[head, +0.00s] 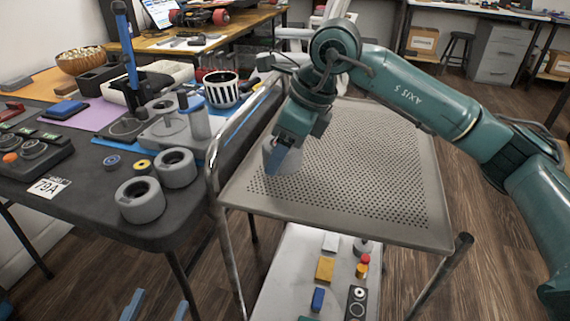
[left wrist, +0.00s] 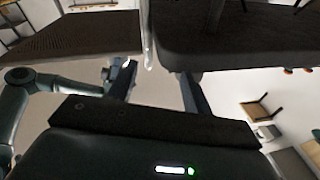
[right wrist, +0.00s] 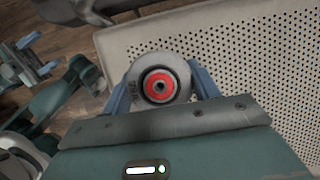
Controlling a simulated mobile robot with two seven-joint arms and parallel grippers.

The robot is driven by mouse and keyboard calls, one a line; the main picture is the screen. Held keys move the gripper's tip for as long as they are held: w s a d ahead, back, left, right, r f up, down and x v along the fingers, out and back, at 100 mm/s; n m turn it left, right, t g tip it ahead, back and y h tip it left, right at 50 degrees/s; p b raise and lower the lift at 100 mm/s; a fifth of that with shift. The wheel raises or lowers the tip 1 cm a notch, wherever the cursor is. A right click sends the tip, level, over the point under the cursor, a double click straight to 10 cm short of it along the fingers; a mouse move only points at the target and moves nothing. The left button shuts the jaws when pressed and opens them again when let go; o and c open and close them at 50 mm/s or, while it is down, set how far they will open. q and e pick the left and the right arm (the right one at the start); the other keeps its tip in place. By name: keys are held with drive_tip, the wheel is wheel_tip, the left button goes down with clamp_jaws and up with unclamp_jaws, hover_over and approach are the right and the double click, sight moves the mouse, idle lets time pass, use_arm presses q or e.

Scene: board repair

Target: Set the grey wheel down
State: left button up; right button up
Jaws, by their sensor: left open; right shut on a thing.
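My right gripper (head: 287,142) is shut on a grey wheel (head: 283,158) over the left part of a perforated grey cart top (head: 365,165). In the right wrist view the grey wheel (right wrist: 160,82), with a red hub ring, sits between the blue fingers. The perforated surface (right wrist: 262,60) is close behind it. I cannot tell whether the wheel touches the surface. My left gripper (head: 157,307) is low at the bottom left of the head view, its two blue fingers apart. The left wrist view shows nothing between these fingers (left wrist: 160,92).
The dark table (head: 85,205) on the left holds two other grey wheels (head: 140,200) (head: 175,167), a striped cup (head: 221,88) and a grey fixture (head: 175,128). A metal cart rail (head: 213,165) borders the cart top. Most of the cart top is clear. Small parts lie on the lower shelf (head: 295,260).

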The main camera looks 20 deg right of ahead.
sight(282, 178)
wheel_tip(282, 178, down, 3)
drive_tip(key=shift+f+b, duration=0.1)
drive_tip(key=shift+b, duration=0.2)
use_arm(q)
drive_tip(key=shift+d, duration=0.1)
use_arm(e)
drive_tip(key=o, duration=1.1)
drive_tip(key=shift+c, duration=0.2)
use_arm(q)
drive_tip(key=shift+r, duration=0.15)
use_arm(e)
drive_tip(key=shift+r, duration=0.35)
use_arm(q)
drive_tip(key=p, duration=0.1)
drive_tip(key=a+n+g+y+p, duration=0.1)
drive_tip(key=p, duration=0.1)
drive_tip(key=shift+w+a+f+y, duration=0.1)
drive_tip(key=shift+w+f+y, duration=0.1)
drive_tip(key=shift+y, duration=0.1)
use_arm(e)
drive_tip(key=v, duration=1.1)
drive_tip(key=shift+r, duration=0.25)
drive_tip(key=shift+s+d, duration=0.1)
